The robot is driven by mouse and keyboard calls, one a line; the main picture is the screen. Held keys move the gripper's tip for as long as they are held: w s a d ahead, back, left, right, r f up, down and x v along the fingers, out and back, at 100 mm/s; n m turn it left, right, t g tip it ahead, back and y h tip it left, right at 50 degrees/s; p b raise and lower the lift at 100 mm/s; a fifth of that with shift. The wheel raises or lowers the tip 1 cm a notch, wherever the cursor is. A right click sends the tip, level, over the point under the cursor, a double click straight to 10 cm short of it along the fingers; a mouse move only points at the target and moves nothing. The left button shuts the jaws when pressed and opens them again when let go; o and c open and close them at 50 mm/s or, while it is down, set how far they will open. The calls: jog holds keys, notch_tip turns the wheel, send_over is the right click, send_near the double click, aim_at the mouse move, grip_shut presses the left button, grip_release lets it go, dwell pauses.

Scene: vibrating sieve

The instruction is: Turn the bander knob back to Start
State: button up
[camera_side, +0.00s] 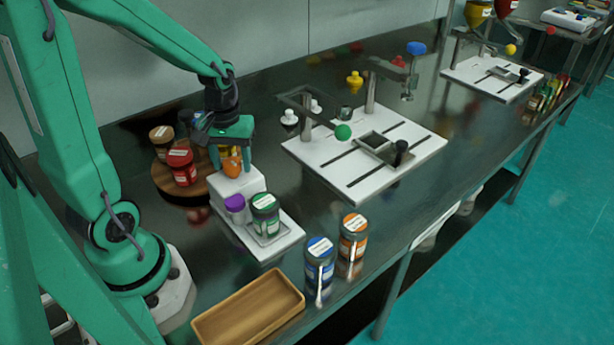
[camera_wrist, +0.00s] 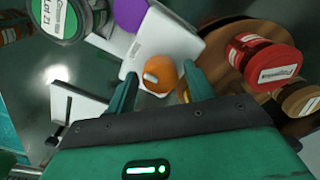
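An orange knob (camera_wrist: 160,74) with a small white mark sits on a white box-shaped device (camera_side: 238,187). The knob also shows in the side view (camera_side: 231,165), partly hidden by my gripper. A purple cap (camera_side: 235,203) is on the same device, and a green-labelled jar (camera_side: 265,214) stands on its white plate. My gripper (camera_side: 231,162) points down over the device. In the wrist view, its fingers (camera_wrist: 162,80) are apart, one on each side of the orange knob, with small gaps visible. I cannot read any Start marking.
A round wooden tray (camera_side: 165,184) with a red-lidded jar (camera_side: 181,167) and other jars is close on the left. A wooden tray (camera_side: 250,310), blue jar (camera_side: 319,262) and orange jar (camera_side: 353,237) are in front. A white slotted station (camera_side: 345,185) stands to the right.

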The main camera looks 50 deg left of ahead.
aim_at(231, 162)
jog(key=shift+o, duration=0.2)
jog(key=shift+r, duration=0.1)
jog(key=shift+r, duration=3.8)
jog(key=shift+d+r+m, duration=0.3)
jog(key=shift+d+r, duration=0.05)
jog(key=shift+d, duration=0.05)
jog(key=s+d+r+m+t, duration=0.4)
jog(key=d+r+m+t, duration=0.1)
jog(key=d+m, duration=0.3)
jog(key=shift+s+d+r+t, duration=0.3)
jog(key=shift+d+r, duration=0.05)
jog(key=shift+r, duration=0.2)
